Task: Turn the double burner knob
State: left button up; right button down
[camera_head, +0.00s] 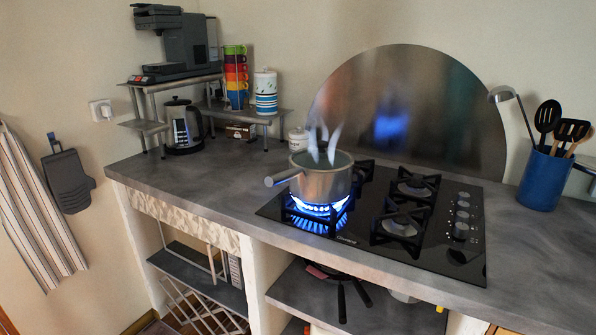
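A black glass gas hob (355,240) is set into the grey counter. A column of several small silver knobs (462,215) runs down its right side; which one is the double burner knob I cannot tell. A steel saucepan (322,184) stands on the front left burner, its handle pointing left. Blue flames (318,210) burn under it and steam rises from it. The two right burners (403,222) show no flame. The back left burner is partly hidden behind the saucepan. Neither of my grippers is in view.
A kettle (184,125), a coffee machine (185,45) and stacked cups (236,76) are at the back left. The counter left of the hob is clear. Open shelves lie below.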

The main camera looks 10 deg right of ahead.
aim_at(461, 216)
jog(key=z, duration=1.35)
